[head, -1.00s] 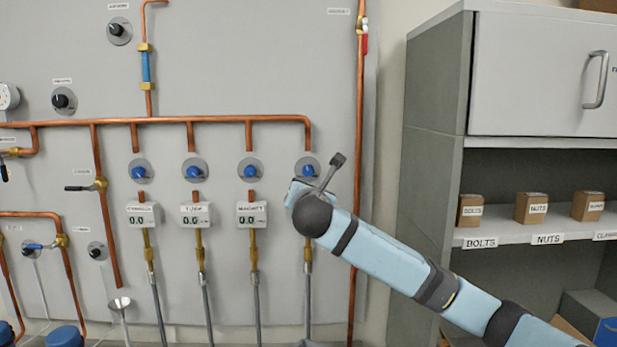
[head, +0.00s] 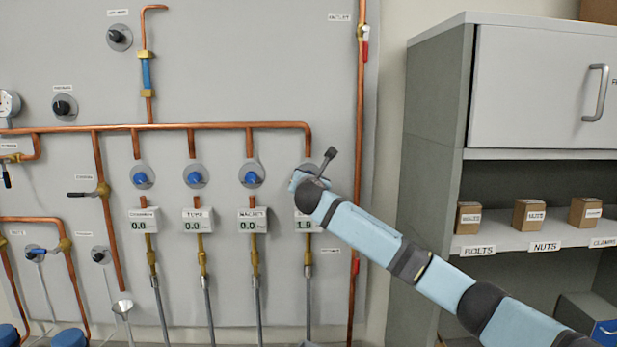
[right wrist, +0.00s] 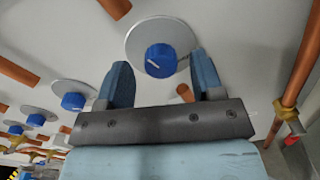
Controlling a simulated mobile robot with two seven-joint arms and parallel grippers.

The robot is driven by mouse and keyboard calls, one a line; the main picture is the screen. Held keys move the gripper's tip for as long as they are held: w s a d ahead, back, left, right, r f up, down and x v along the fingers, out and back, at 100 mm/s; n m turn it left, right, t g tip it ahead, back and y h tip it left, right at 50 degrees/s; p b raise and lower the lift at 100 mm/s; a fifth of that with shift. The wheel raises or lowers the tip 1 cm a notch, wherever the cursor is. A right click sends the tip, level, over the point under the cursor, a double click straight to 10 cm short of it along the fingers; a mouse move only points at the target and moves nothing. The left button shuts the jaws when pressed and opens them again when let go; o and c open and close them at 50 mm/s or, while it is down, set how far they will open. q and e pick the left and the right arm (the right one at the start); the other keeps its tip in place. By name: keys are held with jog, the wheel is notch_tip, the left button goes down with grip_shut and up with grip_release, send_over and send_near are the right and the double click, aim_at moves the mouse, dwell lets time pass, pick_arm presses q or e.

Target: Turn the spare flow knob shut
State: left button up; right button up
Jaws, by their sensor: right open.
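The fourth flow knob from the left, which I take as the spare one, is a blue knob (right wrist: 160,60) with a white mark on a round grey disc (right wrist: 162,30). In the head view my right gripper hides this knob, and part of its disc (head: 307,166) shows. My right gripper (head: 298,180) is at the panel in front of it. In the right wrist view the gripper (right wrist: 163,76) is open, with one finger on each side of the knob and gaps between. Whether the fingertips reach past the knob's face is unclear. My left gripper is not in view.
Three similar blue knobs (head: 251,178) sit to the left, above meters reading 0.0. The fourth meter (head: 312,226), partly covered by my arm, seems to read 1.9. A copper pipe (head: 359,110) runs vertically at right. A grey shelf cabinet (head: 437,160) stands farther right.

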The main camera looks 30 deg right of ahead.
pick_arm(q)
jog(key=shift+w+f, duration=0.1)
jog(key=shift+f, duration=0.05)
pick_arm(e)
jog(key=shift+d, duration=0.1)
jog(key=c, duration=0.9)
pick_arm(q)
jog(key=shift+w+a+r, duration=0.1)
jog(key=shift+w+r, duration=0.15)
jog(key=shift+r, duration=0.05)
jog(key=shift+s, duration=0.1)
